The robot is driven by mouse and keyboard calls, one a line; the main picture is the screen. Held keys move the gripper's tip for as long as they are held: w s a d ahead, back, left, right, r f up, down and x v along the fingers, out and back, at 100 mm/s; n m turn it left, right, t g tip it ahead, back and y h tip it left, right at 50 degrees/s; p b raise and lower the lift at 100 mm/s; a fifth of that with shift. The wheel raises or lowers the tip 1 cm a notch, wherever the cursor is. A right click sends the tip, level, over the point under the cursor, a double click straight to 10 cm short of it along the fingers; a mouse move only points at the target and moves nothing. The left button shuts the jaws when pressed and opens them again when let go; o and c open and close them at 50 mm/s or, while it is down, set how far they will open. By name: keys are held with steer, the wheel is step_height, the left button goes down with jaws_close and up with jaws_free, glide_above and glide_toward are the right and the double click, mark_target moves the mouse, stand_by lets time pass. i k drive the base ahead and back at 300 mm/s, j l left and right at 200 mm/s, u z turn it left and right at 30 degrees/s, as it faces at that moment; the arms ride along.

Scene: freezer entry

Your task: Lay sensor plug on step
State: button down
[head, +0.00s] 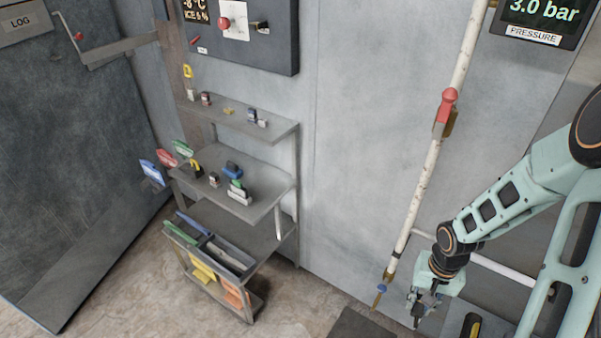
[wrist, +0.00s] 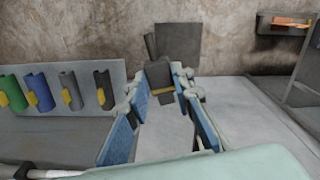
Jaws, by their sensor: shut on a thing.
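My gripper (head: 427,304) is low at the right in the head view, over the lower right area. In the wrist view its blue-padded fingers (wrist: 163,98) are shut on a dark grey plug with a yellow band, the sensor plug (wrist: 158,72). The plug is small and dark in the head view, hard to tell from the fingers. A dark flat square (wrist: 178,40) lies beyond the plug in the wrist view. It looks like the dark slab (head: 362,325) on the floor left of my gripper, and may be the step.
A panel (wrist: 118,78) at the left of the wrist view bears several coloured plugs with yellow tabs. A white pipe (head: 408,220) with a red handle stands near my gripper. A shelf rack (head: 270,200) with small items is further left. Some floor between is clear.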

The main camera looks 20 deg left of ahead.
mark_target(208, 179)
steer(key=i+j, duration=0.1)
steer(key=j, duration=0.45)
steer(key=i+j, duration=0.1)
steer(key=j, duration=0.45)
steer(key=i+j+u, duration=0.1)
steer(key=j, duration=0.5)
steer(key=i+j, duration=0.15)
steer(key=j, duration=0.4)
steer(key=i+j+u, duration=0.1)
steer(key=j, duration=0.45)
steer(key=i+j, duration=0.15)
steer(key=j, duration=0.4)
steer(key=i+j, duration=0.15)
steer(key=j, duration=0.4)
steer(key=i+j+u, duration=0.1)
steer(key=j, duration=0.4)
